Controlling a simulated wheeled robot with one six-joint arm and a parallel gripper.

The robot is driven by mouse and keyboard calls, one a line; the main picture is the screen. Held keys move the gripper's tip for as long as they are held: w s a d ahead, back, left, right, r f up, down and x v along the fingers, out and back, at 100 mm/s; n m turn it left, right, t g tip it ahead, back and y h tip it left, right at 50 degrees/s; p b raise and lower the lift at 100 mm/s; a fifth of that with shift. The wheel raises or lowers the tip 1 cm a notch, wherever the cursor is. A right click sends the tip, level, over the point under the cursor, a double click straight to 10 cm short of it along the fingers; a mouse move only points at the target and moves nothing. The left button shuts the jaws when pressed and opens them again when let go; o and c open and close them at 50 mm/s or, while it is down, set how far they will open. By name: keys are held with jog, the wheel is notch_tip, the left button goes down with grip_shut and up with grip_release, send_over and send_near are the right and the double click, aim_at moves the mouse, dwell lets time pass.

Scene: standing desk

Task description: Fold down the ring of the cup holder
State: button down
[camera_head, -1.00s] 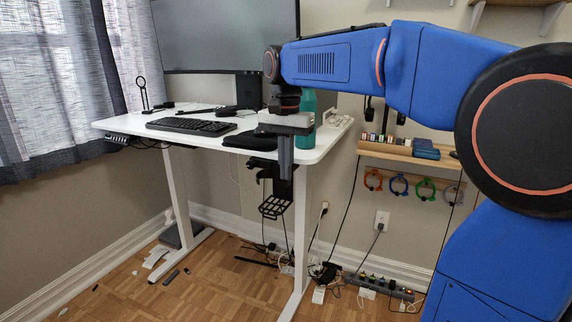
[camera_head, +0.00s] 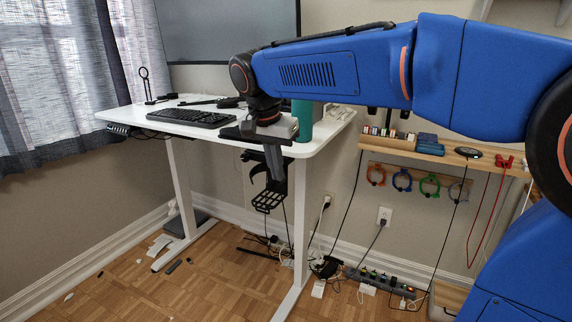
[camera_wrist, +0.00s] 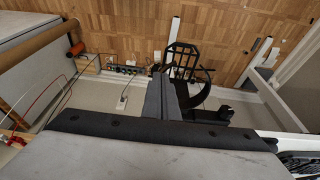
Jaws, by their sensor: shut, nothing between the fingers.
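The black cup holder (camera_head: 269,200) hangs under the front right edge of the white desk. Its slatted lower support shows in the wrist view (camera_wrist: 182,56), with a curved black band, which looks like the ring (camera_wrist: 203,92), beside my fingers. My gripper (camera_head: 280,178) points down in front of the cup holder and hides part of it. In the wrist view my gripper (camera_wrist: 166,80) is shut and empty, with its fingertips close to the left side of the ring. Whether they touch it, and the ring's exact tilt, I cannot tell.
The desk (camera_head: 330,128) holds a keyboard (camera_head: 192,117) and a green bottle (camera_head: 302,118) near my wrist. A desk leg (camera_head: 300,225) stands just right of the cup holder. A wooden shelf (camera_head: 450,157) is on the wall at right. A power strip (camera_head: 380,285) lies on the floor.

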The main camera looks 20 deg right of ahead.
aim_at(282, 186)
jog(key=shift+w+d+f+t+h, duration=0.35)
jog(key=shift+f+t+h, duration=0.85)
jog(key=shift+f, duration=0.2)
jog(key=shift+w+d+f+t+h, duration=0.35)
jog(key=shift+f+t+h, duration=0.85)
jog(key=shift+f, duration=0.15)
jog(key=shift+w+d+f+t+h, duration=0.35)
jog(key=shift+f+t+h, duration=0.85)
jog(key=shift+f, duration=0.2)
jog(key=shift+r, duration=0.1)
jog(key=shift+r, duration=0.85)
